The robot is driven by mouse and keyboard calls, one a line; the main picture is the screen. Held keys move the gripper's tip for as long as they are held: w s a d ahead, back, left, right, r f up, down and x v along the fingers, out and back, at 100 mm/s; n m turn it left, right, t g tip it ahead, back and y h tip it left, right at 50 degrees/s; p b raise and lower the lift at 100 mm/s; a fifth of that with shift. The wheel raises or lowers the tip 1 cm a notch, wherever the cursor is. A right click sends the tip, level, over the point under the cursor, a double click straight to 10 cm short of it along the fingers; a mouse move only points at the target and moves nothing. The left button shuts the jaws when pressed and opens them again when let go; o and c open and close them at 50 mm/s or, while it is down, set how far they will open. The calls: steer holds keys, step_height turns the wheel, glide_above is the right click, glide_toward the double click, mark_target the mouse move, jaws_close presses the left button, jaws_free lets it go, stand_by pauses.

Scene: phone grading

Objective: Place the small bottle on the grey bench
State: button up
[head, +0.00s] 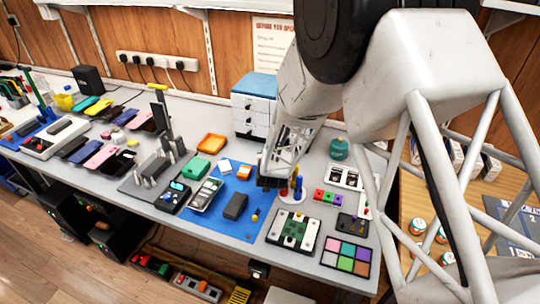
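A small teal bottle (339,149) stands at the back of the grey bench (205,115), right of the white drawer unit. A yellow bottle (64,101) stands at the bench's far left; I cannot tell which bottle the task means. My gripper (271,184) points down over the right part of the bench, near the right edge of the blue mat (215,225). It is left of the teal bottle and apart from it. Its fingertips are small and dark, so I cannot tell whether they are open or hold anything.
Phones, trays and tools crowd the bench. A blue-topped drawer unit (254,105) stands behind my gripper. A green circuit board in a fixture (294,230) and a colour palette (346,256) lie at the front right. A wooden table (415,190) with several small jars is at the right.

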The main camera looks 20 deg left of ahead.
steer(key=shift+f, duration=0.3)
steer(key=o, duration=1.1)
steer(key=shift+r, duration=0.1)
steer(key=shift+r, duration=1.1)
step_height(320, 180, up, 6)
steer(key=shift+f, duration=0.15)
steer(key=w+a+r, duration=0.3)
steer(key=w+r, duration=0.1)
steer(key=r, duration=0.1)
steer(key=shift+w+d+r+m+t+h, duration=0.15)
steer(key=shift+w+d+r+m+h, duration=0.45)
steer(key=shift+w+d, duration=2.45)
steer(key=shift+w+d+r+m+t+h, duration=0.1)
steer(key=shift+w+d+r+m+h, duration=0.75)
steer(key=shift+d, duration=4)
steer(key=shift+w+d+r+m+t+h, duration=0.2)
steer(key=shift+w+d+h, duration=0.25)
steer(key=shift+w+d, duration=2.7)
steer(key=shift+s+d+r, duration=0.1)
steer(key=shift+s+d, duration=0.75)
steer(key=shift+s, duration=0.05)
